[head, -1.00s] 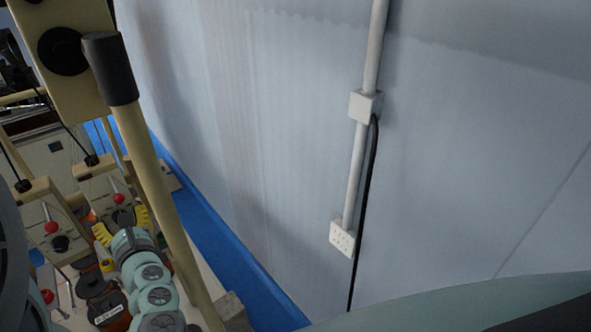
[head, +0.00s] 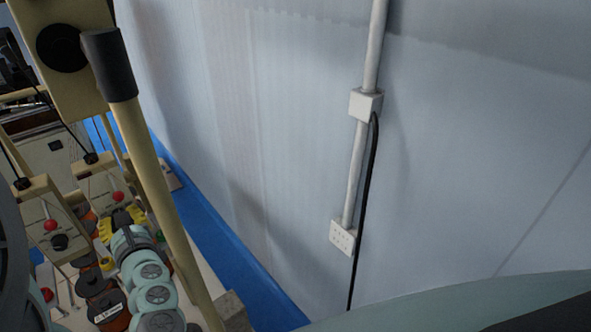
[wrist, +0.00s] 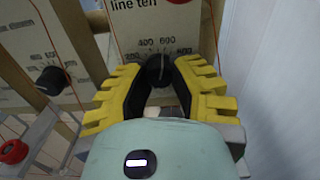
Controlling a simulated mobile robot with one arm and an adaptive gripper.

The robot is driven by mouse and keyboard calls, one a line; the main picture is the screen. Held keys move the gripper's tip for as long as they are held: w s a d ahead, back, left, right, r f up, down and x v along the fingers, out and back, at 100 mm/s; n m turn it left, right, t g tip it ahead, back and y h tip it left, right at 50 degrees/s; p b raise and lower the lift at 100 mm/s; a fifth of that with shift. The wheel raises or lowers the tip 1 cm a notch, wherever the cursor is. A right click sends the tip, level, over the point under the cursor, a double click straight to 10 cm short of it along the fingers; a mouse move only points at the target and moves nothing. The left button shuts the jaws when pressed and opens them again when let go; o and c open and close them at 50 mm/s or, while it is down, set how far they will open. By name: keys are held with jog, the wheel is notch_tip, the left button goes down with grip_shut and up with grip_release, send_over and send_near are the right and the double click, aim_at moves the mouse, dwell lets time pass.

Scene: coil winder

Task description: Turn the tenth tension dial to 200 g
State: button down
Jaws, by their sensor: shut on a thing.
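The tenth tension dial (wrist: 158,71) is a black knob on a cream panel (wrist: 150,22) marked "line ten" in the wrist view. Numbers including 400 and 600 are printed in an arc above the knob; the lower ones at the sides are partly hidden or blurred. My gripper (wrist: 160,88) has yellow ribbed fingers with black pads, shut on the dial from left and right. I cannot read the dial's setting surely. In the head view my gripper (head: 122,220) is at the lower left, at the end panel; the dial is hidden there by the fingers.
A neighbouring panel with a black dial (wrist: 53,81) and a red knob (wrist: 13,151) stands to the left. A cream post with a black top (head: 140,150) rises near my arm in the head view. A pale wall (head: 260,130) lies to the right.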

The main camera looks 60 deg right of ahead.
jog(key=shift+d+f+n+b, duration=0.1)
jog(key=shift+n+b, duration=1.9)
jog(key=shift+n, duration=1.75)
jog(key=shift+d+n+b, duration=0.1)
jog(key=shift+n+b, duration=1.85)
jog(key=shift+n, duration=1.8)
jog(key=shift+a, duration=0.1)
jog(key=c, duration=0.7)
grip_release()
jog(key=shift+s, duration=0.1)
jog(key=shift+v, duration=3.65)
